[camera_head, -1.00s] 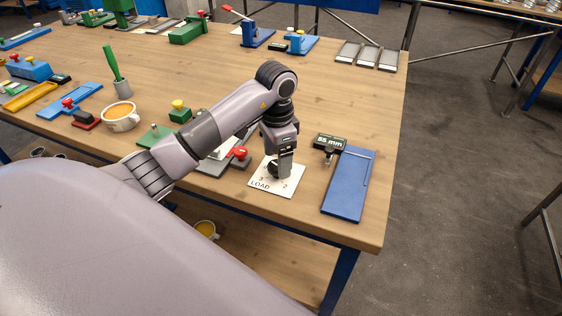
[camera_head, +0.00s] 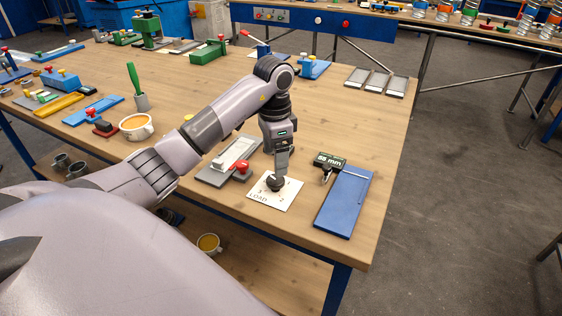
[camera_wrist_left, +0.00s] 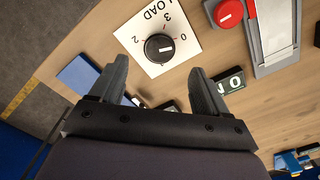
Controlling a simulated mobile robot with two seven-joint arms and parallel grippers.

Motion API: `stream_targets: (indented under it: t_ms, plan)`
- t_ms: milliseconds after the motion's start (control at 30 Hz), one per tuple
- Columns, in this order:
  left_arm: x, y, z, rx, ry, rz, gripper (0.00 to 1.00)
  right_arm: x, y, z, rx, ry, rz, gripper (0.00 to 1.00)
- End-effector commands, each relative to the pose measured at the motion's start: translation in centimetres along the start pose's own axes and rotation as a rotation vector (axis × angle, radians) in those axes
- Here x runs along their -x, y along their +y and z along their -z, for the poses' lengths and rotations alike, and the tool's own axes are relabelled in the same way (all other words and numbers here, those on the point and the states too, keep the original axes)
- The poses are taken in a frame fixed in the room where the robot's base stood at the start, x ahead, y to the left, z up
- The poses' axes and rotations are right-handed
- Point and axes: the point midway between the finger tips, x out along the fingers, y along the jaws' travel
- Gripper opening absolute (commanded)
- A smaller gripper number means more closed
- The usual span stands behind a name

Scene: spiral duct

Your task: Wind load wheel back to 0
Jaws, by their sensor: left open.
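The load wheel is a black round knob (camera_head: 275,183) on a white plate (camera_head: 262,197) marked LOAD, near the bench's front right corner. In the left wrist view the knob (camera_wrist_left: 159,48) carries a pale line that lies toward the side of the 0 mark (camera_wrist_left: 184,38). The marks 2 and 3 also show on the plate. My left gripper (camera_head: 281,172) points down just above and behind the knob. In the left wrist view its two fingers (camera_wrist_left: 160,66) are spread apart with nothing between them, and the knob lies beyond their tips. My right gripper is out of view.
A grey fixture with a red knob (camera_head: 241,167) stands close on the left. A cup (camera_head: 136,127) is farther left.

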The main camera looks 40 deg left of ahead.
Motion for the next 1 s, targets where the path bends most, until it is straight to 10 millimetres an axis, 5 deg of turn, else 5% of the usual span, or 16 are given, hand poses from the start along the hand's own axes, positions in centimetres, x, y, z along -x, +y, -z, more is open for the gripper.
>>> stream_targets:
  t_ms: [1000]
  plan:
    - [0.34,-0.13,0.19,-0.045,0.035,-0.015,0.76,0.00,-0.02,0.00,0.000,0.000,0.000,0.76]
